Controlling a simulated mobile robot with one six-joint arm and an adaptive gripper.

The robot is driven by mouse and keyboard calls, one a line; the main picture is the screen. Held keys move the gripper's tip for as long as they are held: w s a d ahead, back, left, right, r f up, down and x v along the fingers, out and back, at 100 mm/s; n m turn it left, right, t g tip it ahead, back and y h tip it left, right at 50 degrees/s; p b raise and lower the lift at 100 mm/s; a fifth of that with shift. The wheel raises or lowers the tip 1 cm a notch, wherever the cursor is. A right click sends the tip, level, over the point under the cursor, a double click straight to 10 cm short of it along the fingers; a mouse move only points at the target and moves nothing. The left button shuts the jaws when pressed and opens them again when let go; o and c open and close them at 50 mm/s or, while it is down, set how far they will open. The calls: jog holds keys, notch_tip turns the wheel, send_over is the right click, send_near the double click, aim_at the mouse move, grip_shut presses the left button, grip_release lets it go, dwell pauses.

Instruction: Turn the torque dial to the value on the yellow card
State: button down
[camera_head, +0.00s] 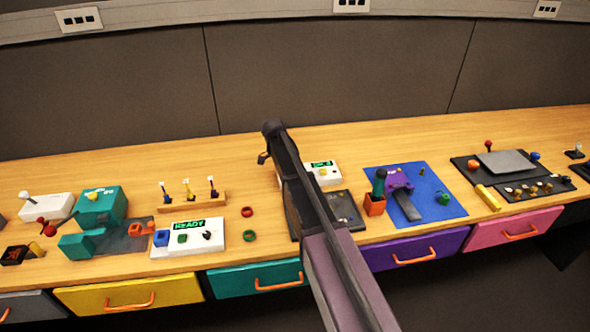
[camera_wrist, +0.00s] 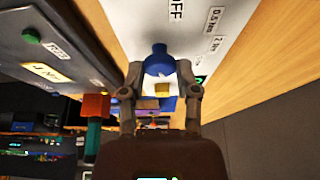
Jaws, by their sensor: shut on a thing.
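The dial's pointer and exact setting cannot be made out. A pale yellow card (camera_wrist: 48,74) on a grey surface at left seems to read 1 Nm, small and tilted. In the head view my arm hides the dial and my gripper.
A green button (camera_wrist: 30,37) is on the grey surface at left. An orange-red holder with a green handle (camera_head: 380,183) stands right of my arm, near a blue mat (camera_head: 440,208). A white READY box (camera_head: 170,245) is at left. The bench between has some bare wood.

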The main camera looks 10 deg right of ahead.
jog(key=shift+s+m, duration=0.15)
jog(key=shift+m, duration=0.15)
jog(key=shift+c, duration=1.7)
grip_release()
jog(key=shift+f, duration=0.1)
jog(key=shift+n, duration=0.5)
